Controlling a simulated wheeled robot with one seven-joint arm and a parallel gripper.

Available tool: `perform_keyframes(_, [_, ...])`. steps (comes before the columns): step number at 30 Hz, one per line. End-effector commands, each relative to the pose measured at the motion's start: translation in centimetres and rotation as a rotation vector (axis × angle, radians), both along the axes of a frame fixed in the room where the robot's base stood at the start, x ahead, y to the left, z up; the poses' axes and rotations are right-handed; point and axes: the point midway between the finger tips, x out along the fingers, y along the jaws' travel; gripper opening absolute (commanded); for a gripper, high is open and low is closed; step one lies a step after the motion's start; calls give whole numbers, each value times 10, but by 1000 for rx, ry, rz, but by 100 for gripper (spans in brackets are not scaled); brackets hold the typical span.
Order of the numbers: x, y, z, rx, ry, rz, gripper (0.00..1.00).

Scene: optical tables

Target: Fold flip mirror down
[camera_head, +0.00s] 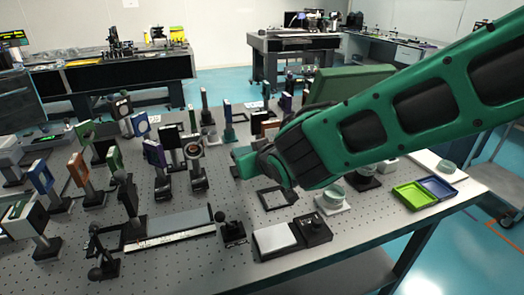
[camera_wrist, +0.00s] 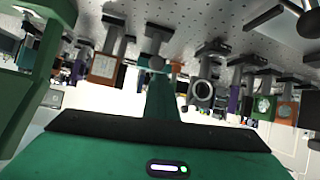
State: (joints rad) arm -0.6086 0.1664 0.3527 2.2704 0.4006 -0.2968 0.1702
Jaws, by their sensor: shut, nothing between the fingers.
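My gripper (camera_head: 243,164) is the green end of the arm over the middle of the optical table (camera_head: 300,238). It is shut and empty. In the wrist view its green fingers (camera_wrist: 162,95) point away from the camera, with the table upside down at the top. A dark mount with a round opening (camera_head: 194,150) stands upright to the left of my gripper, apart from it. A ring-shaped mount (camera_wrist: 203,92) shows just right of the fingers in the wrist view. I cannot tell which of the several mounts is the flip mirror.
Several upright mounts crowd the left and middle of the table. A dark square frame (camera_head: 276,198) lies below my gripper. A grey plate (camera_head: 180,222), a black knobbed post (camera_head: 231,229), a glass dish (camera_head: 334,196) and green (camera_head: 413,195) and blue (camera_head: 438,188) trays stand nearer the front.

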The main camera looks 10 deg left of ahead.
Motion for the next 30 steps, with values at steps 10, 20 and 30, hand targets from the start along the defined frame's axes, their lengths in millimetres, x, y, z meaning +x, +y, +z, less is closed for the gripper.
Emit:
perform_keyframes(10, [-11,-6,-34,-35,35,0,0])
perform_keyframes(20, [-13,-4,-36,-35,35,2,0])
perform_keyframes(30, [-12,-2,-29,-30,31,3,0])
